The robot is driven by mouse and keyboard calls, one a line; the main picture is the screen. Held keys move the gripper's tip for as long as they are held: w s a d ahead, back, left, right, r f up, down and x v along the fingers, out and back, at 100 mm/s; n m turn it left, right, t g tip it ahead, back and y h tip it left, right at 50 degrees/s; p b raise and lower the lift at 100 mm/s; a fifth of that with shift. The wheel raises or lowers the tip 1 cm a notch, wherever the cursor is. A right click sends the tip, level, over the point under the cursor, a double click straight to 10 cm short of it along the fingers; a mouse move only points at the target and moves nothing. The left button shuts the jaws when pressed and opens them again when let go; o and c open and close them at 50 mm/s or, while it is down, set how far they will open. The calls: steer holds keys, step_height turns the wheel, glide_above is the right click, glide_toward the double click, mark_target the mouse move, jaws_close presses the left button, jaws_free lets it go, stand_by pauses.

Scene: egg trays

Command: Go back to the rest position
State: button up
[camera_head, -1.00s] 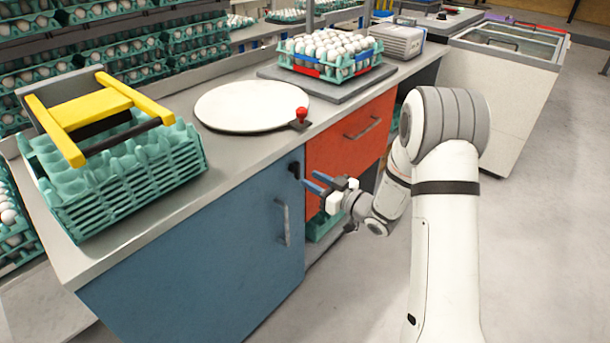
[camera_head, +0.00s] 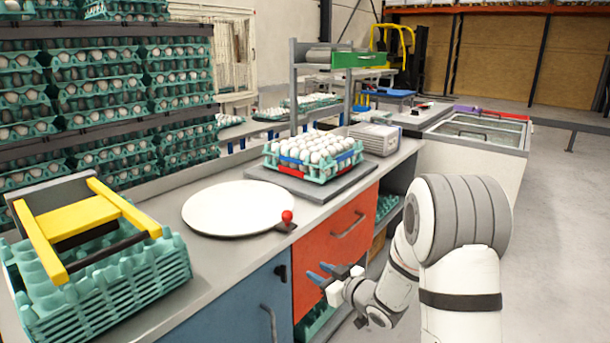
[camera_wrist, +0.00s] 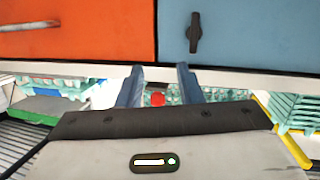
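My gripper (camera_head: 334,274) is in front of the orange drawer front, at the right end of the blue cabinet, in the head view. Its two blue fingers stand apart with nothing between them. In the wrist view the fingers (camera_wrist: 158,82) also show apart, pointing toward the cabinet fronts. My arm folds down on the right side of the head view.
The counter (camera_head: 190,290) holds a stack of green trays (camera_head: 150,270) with a yellow-handled tool (camera_head: 100,212), a white round plate (camera_head: 235,208) beside a red knob (camera_head: 287,217), and an egg-filled tray (camera_head: 318,177). Egg racks (camera_head: 100,85) stand behind. Floor at right is clear.

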steer(key=s+d+r+m+g+h+p, duration=0.2)
steer(key=s+d+r+m+h+p, duration=0.4)
steer(key=d+r+h, duration=0.65)
steer(key=s+a+r+m+g+y+p, duration=0.1)
steer(key=s+r+g+p, duration=0.2)
steer(key=s, duration=1)
steer(key=s+r+m+g+y+p, duration=0.1)
steer(key=s+r+g+p, duration=0.3)
steer(key=s, duration=0.9)
step_height(320, 180, up, 3)
steer(key=shift+s+a+m+g, duration=0.15)
steer(key=shift+a+m+g, duration=0.15)
steer(key=shift+a+m, duration=0.15)
